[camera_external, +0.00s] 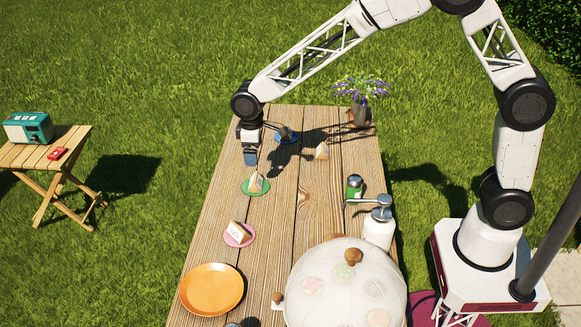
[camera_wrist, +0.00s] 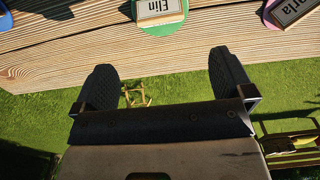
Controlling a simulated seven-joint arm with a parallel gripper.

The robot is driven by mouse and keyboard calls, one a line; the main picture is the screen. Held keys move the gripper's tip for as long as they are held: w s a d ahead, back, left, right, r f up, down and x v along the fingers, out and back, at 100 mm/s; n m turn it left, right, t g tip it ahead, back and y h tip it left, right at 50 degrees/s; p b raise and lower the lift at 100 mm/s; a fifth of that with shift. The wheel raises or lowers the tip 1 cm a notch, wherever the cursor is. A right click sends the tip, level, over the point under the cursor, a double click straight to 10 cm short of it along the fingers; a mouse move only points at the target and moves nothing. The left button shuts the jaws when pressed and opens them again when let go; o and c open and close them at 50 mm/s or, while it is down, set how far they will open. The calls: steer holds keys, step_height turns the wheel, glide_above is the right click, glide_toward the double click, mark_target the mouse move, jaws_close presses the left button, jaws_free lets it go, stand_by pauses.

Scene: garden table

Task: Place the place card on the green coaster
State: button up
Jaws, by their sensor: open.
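The green coaster (camera_external: 247,189) lies near the left edge of the table, and a place card (camera_external: 255,183) stands on it. In the wrist view this card (camera_wrist: 157,9) reads "Elin", on the green coaster (camera_wrist: 163,29), cut off by the top edge. Another place card (camera_external: 321,151) stands on bare wood farther back. A third card (camera_external: 238,232) is on the pink coaster (camera_external: 248,241); the visible part of its name reads "arla". My gripper (camera_external: 250,158) is above the table's left edge, behind the green coaster. Its fingers (camera_wrist: 165,75) are apart with nothing between them.
An orange plate (camera_external: 211,290) is in front.

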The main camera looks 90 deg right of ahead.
stand_by(0.6)
steer(key=s+a+r+t, duration=0.1)
steer(key=s+a+r, duration=0.3)
steer(key=s+r, duration=0.55)
steer(key=s+a+r, duration=0.5)
steer(key=s+r, duration=0.2)
steer(key=s, duration=0.6)
steer(key=s+a+r, duration=0.1)
steer(key=s+a, duration=0.1)
steer(key=s, duration=1)
steer(key=s+a+t, duration=0.1)
steer(key=s+a, duration=0.1)
steer(key=s, duration=1.1)
steer(key=shift+a+r+t, duration=0.3)
steer(key=shift+r, duration=0.05)
